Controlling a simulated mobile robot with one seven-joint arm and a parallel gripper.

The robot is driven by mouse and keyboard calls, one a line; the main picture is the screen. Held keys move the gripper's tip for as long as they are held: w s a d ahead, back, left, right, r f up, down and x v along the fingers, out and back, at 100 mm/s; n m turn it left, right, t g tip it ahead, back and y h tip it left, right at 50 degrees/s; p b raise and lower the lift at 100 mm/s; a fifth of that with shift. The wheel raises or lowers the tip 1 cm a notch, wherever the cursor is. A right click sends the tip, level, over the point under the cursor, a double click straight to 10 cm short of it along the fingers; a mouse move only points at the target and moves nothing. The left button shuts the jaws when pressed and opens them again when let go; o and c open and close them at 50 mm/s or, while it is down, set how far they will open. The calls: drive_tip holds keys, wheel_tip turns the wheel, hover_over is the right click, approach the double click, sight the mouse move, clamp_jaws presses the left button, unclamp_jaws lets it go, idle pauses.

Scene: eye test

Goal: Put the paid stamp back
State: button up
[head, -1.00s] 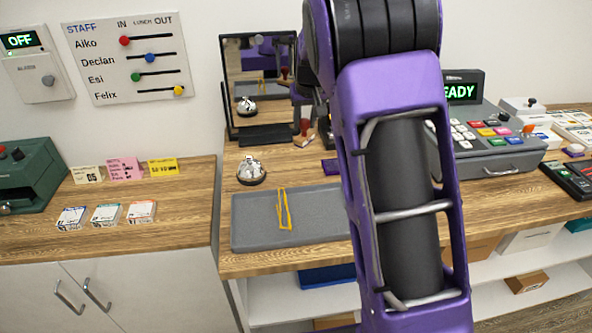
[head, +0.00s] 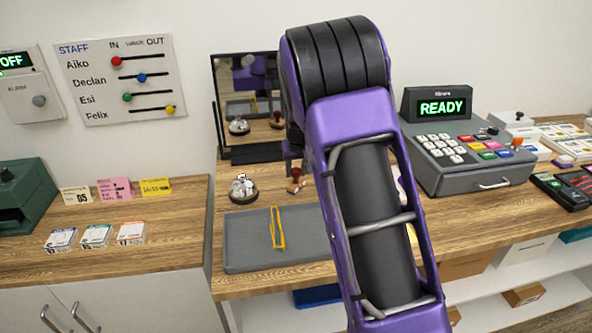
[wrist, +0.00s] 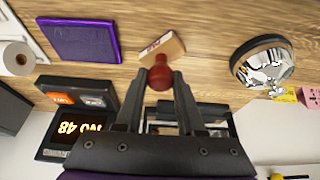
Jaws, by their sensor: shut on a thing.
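The stamp has a round red handle (wrist: 160,77) and a wooden block (wrist: 164,46) with small red lettering on its side. My gripper (wrist: 161,80) is shut on the handle in the wrist view, with a dark finger on each side. In the head view the stamp (head: 297,176) shows just left of my arm, to the right of the bell. My gripper is mostly hidden there behind my purple arm. I cannot tell whether the block touches the counter. A purple-edged ink pad (wrist: 80,40) lies apart from the stamp in the wrist view.
A silver bell (head: 241,188) stands behind the grey tray (head: 245,255), which holds a yellow band. A dark-framed mirror (head: 233,92) stands behind. The register (head: 475,170) is right of my arm. A number display (wrist: 75,130) shows in the wrist view.

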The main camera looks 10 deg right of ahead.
drive_tip(key=shift+f, duration=0.1)
drive_tip(key=o, duration=1)
drive_tip(key=shift+o, duration=0.2)
drive_tip(key=shift+s+r, duration=0.1)
drive_tip(key=shift+r, duration=0.4)
drive_tip(key=v, duration=1.1)
drive_tip(key=shift+s+r, duration=0.1)
drive_tip(key=shift+s, duration=0.05)
